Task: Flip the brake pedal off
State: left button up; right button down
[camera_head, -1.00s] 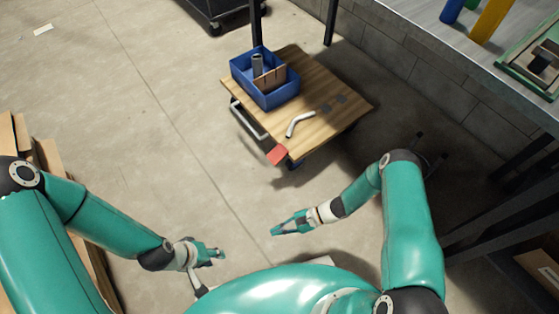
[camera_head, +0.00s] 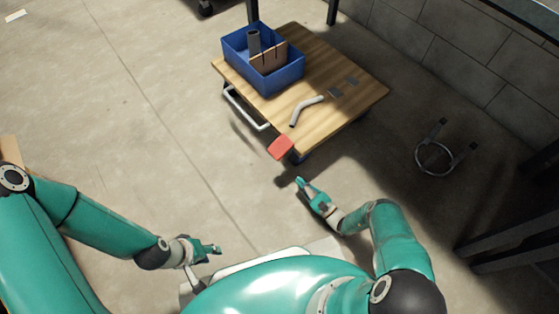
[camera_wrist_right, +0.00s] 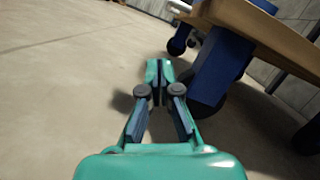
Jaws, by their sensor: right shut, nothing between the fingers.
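The red pedal (camera_head: 281,147) sticks out from the near corner of a wooden-topped cart (camera_head: 352,103). My right gripper (camera_head: 299,181) is just below the pedal in the head view, apart from it. It is shut and empty; its fingertips (camera_wrist_right: 158,66) meet in the right wrist view. There, a blue upright part (camera_wrist_right: 222,68) under the cart top stands just right of the fingers, with a dark wheel behind it. The red pedal does not show in the right wrist view. My left gripper (camera_head: 214,249) hangs over bare floor at lower left; its finger gap is too small to judge.
A blue bin (camera_head: 281,78) with a grey tube and a brown divider sits on the cart, beside a bent white pipe (camera_head: 304,109). A white handle (camera_head: 246,112) runs along the cart's left side. A metal ring frame (camera_head: 435,156) lies right.

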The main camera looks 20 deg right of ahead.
jog(key=shift+s+d+r, duration=0.1)
jog(key=shift+d, duration=0.2)
jog(key=w+a+r, duration=0.5)
jog(key=w+r, duration=0.1)
jog(key=w, duration=0.2)
jog(key=shift+a, duration=0.4)
